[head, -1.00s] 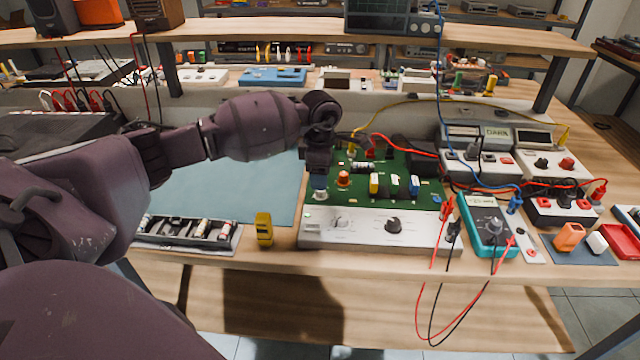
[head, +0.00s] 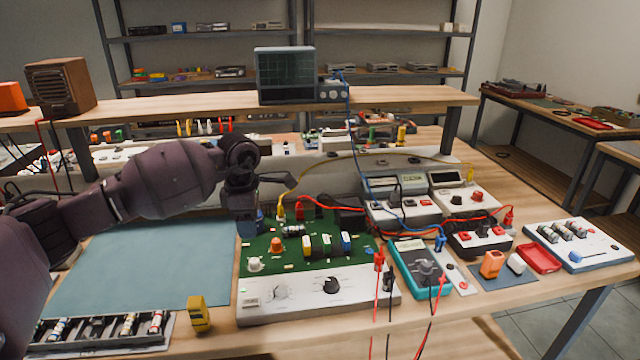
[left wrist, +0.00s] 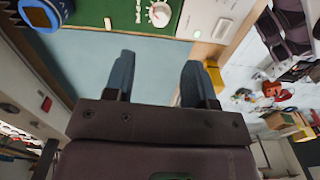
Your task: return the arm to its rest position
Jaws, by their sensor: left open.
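My left arm comes in from the left in the head view. Its left gripper (head: 248,222) points down by the back left corner of the green circuit board (head: 290,262). In the left wrist view the two fingers (left wrist: 160,80) are apart with nothing between them. Beyond them lie the blue-grey mat and the edge of the green board (left wrist: 188,22), which carries a white knob (left wrist: 160,14). In the head view that white knob (head: 255,264) stands clear of the gripper at the board's front left. My right gripper is not in view.
A blue-grey mat (head: 130,265) lies bare left of the board. A parts tray (head: 100,332) and a yellow block (head: 198,314) sit at the front edge. A teal multimeter (head: 420,268) with leads lies to the right. A raised shelf (head: 200,110) holds an oscilloscope (head: 285,76).

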